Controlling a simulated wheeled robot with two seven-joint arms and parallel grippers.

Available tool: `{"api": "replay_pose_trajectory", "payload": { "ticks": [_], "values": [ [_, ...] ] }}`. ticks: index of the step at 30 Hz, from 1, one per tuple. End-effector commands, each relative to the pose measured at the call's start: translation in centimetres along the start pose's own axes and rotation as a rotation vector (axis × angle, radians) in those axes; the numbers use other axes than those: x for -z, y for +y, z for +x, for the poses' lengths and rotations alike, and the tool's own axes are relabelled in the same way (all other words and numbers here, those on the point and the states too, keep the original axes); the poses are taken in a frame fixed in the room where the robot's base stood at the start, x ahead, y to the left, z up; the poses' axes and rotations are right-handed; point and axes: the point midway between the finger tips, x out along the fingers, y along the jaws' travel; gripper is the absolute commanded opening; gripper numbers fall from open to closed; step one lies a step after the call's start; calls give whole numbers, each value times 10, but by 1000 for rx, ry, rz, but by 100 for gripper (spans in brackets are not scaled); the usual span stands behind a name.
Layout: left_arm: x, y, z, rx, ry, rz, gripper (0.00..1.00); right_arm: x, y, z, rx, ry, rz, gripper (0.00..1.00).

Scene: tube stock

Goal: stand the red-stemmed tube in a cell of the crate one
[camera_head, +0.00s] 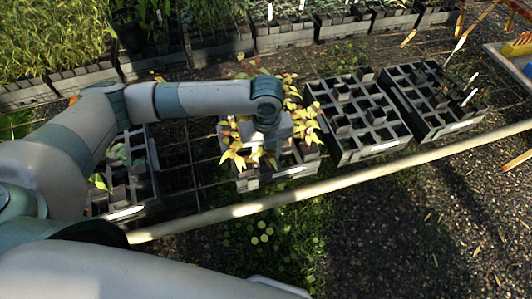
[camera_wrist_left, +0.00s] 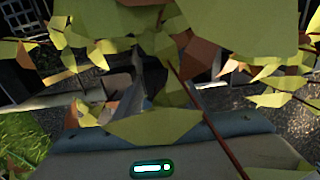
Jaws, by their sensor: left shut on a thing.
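My left gripper (camera_head: 270,140) is over the middle crate (camera_head: 248,184), among yellow-green leaves; its fingertips are hidden. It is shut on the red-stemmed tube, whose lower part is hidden. In the left wrist view a thin dark red stem (camera_wrist_left: 205,113) runs down through big green and brown leaves close to the camera. In the head view yellow-green leaves (camera_head: 233,158) spread on both sides of the gripper. I cannot tell whether the tube is inside a cell, nor which crate is crate one. My right gripper is not in view.
Two grey crates with several dark pots, a nearer one (camera_head: 345,158) and a farther one (camera_head: 428,137), stand to the right. Another crate (camera_head: 125,212) is at left, partly behind my arm. A long pale pole (camera_head: 330,188) crosses before the crates. Planted trays line the back.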

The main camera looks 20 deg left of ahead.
Motion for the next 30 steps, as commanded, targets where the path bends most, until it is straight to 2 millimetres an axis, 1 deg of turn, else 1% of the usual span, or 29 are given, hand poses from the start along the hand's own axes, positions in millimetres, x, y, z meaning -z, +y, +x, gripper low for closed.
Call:
{"api": "replay_pose_trajectory", "payload": {
  "ticks": [14, 27, 28, 29, 30],
  "values": [
    [0, 0, 1, 1, 0, 0, 0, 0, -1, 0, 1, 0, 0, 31],
    [0, 0, 6, 1, 0, 0, 0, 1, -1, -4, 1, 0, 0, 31],
    [0, 0, 6, 1, -1, 0, 43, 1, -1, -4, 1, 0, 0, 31],
    [0, 0, 7, 1, -1, 0, 50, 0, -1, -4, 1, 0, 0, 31],
    [0, 0, 7, 1, -1, 0, 60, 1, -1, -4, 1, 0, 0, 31]
  ]
}}
